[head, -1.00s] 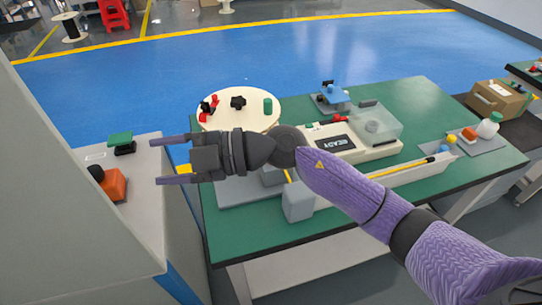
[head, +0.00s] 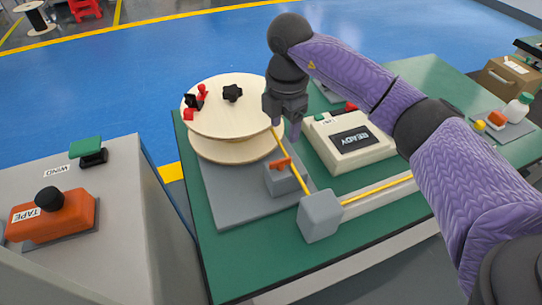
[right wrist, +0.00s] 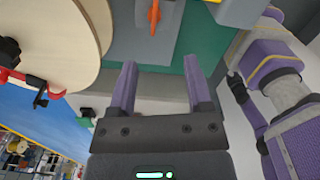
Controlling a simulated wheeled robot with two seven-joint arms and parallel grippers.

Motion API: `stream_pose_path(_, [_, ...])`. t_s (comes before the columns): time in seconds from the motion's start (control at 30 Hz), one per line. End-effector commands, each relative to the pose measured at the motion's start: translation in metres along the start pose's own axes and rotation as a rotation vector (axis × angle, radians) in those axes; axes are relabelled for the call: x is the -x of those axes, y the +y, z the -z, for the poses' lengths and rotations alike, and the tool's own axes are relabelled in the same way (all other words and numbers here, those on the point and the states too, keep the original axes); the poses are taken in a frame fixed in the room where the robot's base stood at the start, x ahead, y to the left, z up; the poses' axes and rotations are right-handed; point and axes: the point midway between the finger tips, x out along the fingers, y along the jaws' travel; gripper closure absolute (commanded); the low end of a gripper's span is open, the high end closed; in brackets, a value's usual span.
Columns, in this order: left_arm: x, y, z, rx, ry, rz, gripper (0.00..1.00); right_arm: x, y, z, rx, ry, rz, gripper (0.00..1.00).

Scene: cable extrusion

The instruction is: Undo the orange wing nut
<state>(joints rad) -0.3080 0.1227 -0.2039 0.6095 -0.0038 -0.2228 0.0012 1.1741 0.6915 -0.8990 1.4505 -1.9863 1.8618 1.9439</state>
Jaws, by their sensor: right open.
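The orange wing nut (head: 280,163) sits on a small grey block (head: 284,180) on a grey plate, beside the yellow cable (head: 292,172). It also shows at the top of the right wrist view (right wrist: 154,15). My right gripper (head: 284,126) hangs above and just behind the wing nut, pointing down, apart from it. In the right wrist view its two purple fingers (right wrist: 160,66) are spread with nothing between them. My left gripper is not clearly seen; purple arm parts of mine show at the right of that view.
A wooden spool (head: 225,115) with a black knob (head: 232,93) and red clips (head: 200,95) stands left of the gripper. A machine labelled READY (head: 350,142) is to the right. A larger grey block (head: 320,216) stands in front. An orange TAPE box (head: 50,220) is at left.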

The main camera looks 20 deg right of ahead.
Motion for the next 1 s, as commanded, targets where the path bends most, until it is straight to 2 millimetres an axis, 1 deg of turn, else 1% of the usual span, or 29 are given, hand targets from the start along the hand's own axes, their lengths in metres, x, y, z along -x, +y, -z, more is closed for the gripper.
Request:
stream_pose_path(0.03, [-0.011,-0.001,-0.007,-0.002,-0.015,0.001,0.41,-0.013,0.0,0.0,0.0,0.001,0.005,0.36])
stream_pose_path(0.17, [-0.017,-0.004,-0.013,-0.004,-0.026,0.006,0.41,-0.024,0.0,0.0,0.0,0.002,0.008,0.36])
stream_pose_path(0.23, [-0.021,-0.004,-0.013,-0.004,-0.029,0.006,0.41,-0.035,0.0,0.0,0.001,0.003,0.009,0.36])
stream_pose_path(0.43, [-0.036,-0.004,-0.021,-0.004,-0.047,0.006,0.41,-0.084,-0.001,0.001,0.001,0.003,0.01,0.36])
stream_pose_path(0.5, [-0.041,-0.005,-0.023,-0.003,-0.052,0.008,0.41,-0.098,-0.001,0.001,0.002,0.003,0.009,0.36])
stream_pose_path(0.6, [-0.045,-0.008,-0.025,-0.001,-0.057,0.013,0.41,-0.111,0.0,0.001,0.002,0.003,0.008,0.36])
stream_pose_path(0.7, [-0.046,-0.01,-0.026,0.0,-0.06,0.017,0.41,-0.115,0.0,0.001,0.003,0.002,0.005,0.36])
stream_pose_path(0.93, [-0.045,-0.014,-0.026,-0.002,-0.06,0.023,0.41,-0.115,0.0,0.001,0.003,0.002,0.004,0.36])
stream_pose_path(0.97, [-0.045,-0.015,-0.026,-0.003,-0.06,0.024,0.41,-0.115,0.0,0.001,0.003,0.002,0.004,0.43])
stream_pose_path(1.0, [-0.045,-0.015,-0.025,-0.003,-0.059,0.024,0.41,-0.115,0.0,0.001,0.003,0.002,0.004,0.51])
